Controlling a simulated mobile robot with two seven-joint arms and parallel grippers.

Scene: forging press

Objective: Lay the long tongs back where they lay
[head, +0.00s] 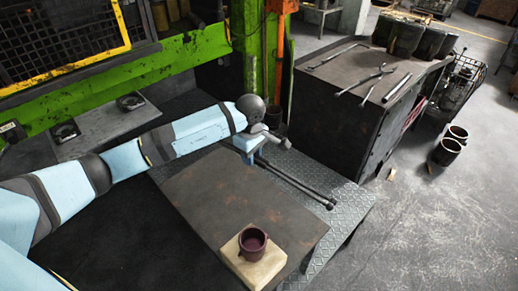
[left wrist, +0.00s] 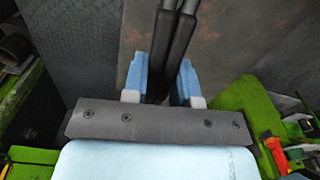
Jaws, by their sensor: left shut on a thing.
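The long tongs (head: 300,184) are a pair of dark, thin rods. They slant down to the right from my left gripper (head: 252,157), over the far edge of the rusty plate and the tread-plate platform. In the left wrist view the tongs' two dark handles (left wrist: 177,45) run up between the blue fingers of my left gripper (left wrist: 161,72), which is shut on them. Whether the tongs touch the surface below, I cannot tell. My right gripper is not in view.
The rusty plate (head: 222,200) bears a pale block (head: 238,272) with a dark red cup (head: 253,243) on it. Tread plate (head: 345,207) shows beside it. A dark bench (head: 345,82) at the back right holds several hand tools. The green press frame (head: 170,65) stands behind my arm.

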